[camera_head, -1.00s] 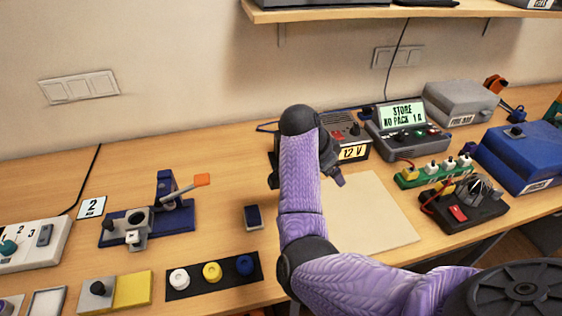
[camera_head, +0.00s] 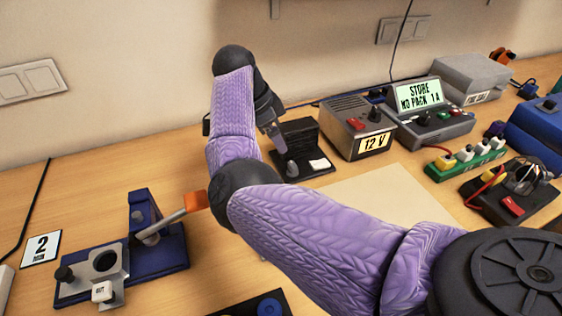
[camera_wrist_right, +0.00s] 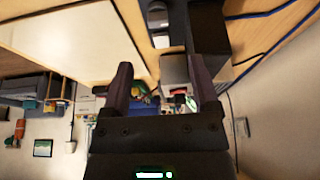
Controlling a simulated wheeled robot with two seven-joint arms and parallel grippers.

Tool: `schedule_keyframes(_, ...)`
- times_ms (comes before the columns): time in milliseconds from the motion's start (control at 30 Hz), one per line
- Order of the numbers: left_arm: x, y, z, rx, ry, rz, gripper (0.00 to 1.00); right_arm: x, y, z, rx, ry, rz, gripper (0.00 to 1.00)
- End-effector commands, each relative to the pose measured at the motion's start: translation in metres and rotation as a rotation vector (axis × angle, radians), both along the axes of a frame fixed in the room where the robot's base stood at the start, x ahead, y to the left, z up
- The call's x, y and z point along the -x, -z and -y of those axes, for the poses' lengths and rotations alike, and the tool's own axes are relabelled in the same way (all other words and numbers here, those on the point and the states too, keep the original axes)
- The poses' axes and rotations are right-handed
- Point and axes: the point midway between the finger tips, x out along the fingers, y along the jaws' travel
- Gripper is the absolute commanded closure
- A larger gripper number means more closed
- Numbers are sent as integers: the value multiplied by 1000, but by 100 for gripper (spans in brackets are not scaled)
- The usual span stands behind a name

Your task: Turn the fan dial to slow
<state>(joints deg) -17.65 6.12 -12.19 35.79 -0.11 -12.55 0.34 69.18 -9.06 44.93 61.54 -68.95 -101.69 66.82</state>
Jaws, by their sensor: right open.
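I cannot make out a dial labelled for a fan. A white panel (camera_head: 5,287) shows only as a sliver at the lower left edge of the head view; any dial on it is out of frame. My right gripper (camera_head: 274,128) hangs at the end of the purple arm, just left of a black block on a base (camera_head: 299,138). In the right wrist view my right gripper's (camera_wrist_right: 163,82) two fingers stand well apart with nothing held between them; boxes show beyond. My left gripper is in neither view.
A grey 12 V supply (camera_head: 352,112) and a store display unit (camera_head: 428,118) stand at the back. A blue fixture with an orange-tipped lever (camera_head: 150,245) sits at left, beside a card marked 2 (camera_head: 42,248). A bare beige mat (camera_head: 385,190) lies at centre right.

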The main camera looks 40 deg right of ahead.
Motion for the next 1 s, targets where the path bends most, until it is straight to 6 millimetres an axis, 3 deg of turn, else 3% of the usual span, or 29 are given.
schedule_keyframes(400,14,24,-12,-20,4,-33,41,11,80,31,-1,1,-2,23)
schedule_keyframes(767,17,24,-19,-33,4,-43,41,12,87,35,-1,0,0,23)
schedule_keyframes(1000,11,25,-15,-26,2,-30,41,12,87,35,-1,0,0,73)
